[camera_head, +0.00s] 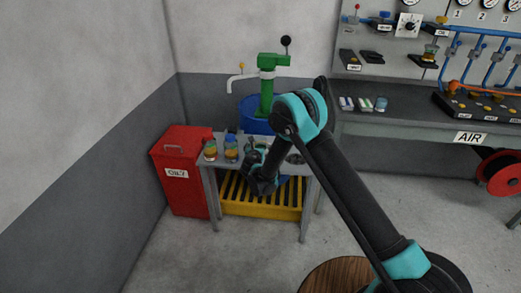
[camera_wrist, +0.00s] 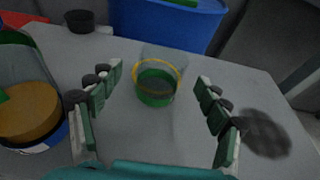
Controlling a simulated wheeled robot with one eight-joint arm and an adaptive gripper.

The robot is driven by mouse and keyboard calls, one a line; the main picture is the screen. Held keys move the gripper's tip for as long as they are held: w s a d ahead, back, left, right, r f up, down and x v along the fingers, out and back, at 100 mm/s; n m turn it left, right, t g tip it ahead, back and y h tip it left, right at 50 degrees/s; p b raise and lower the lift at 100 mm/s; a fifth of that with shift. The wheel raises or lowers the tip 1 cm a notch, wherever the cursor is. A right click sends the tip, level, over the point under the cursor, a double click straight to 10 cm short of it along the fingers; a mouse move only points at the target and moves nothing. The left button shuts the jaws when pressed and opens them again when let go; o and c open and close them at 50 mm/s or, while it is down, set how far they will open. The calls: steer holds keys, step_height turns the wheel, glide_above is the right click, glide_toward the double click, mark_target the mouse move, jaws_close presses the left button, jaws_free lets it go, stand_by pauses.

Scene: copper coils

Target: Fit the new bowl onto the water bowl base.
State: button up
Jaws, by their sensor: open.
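A clear bowl (camera_wrist: 157,82) with a yellow ring and a green lower part stands upright on the small grey table (camera_wrist: 235,85). It looks like the new bowl. My gripper (camera_wrist: 159,78) is open, with one finger on each side of the bowl in the wrist view and gaps on both sides. The fingers do not visibly touch it. In the head view my gripper (camera_head: 262,172) is over the small table and hides much of what is there. I cannot tell which thing is the water bowl base; small fittings (camera_head: 429,55) sit on the wall panel.
Two jars with amber contents (camera_head: 210,149) (camera_head: 231,148) stand at the table's left; one jar (camera_wrist: 28,115) is close to my left finger. A dark cup (camera_wrist: 80,20), a blue drum (camera_wrist: 165,22) and a dark patch (camera_wrist: 262,132) surround the bowl. A red bin (camera_head: 182,178) stands left.

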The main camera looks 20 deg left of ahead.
mark_target(261, 140)
steer(key=x, duration=0.5)
steer(key=shift+r, duration=0.1)
steer(key=shift+c, duration=0.4)
steer(key=c, duration=1.4)
steer(key=shift+r, duration=0.1)
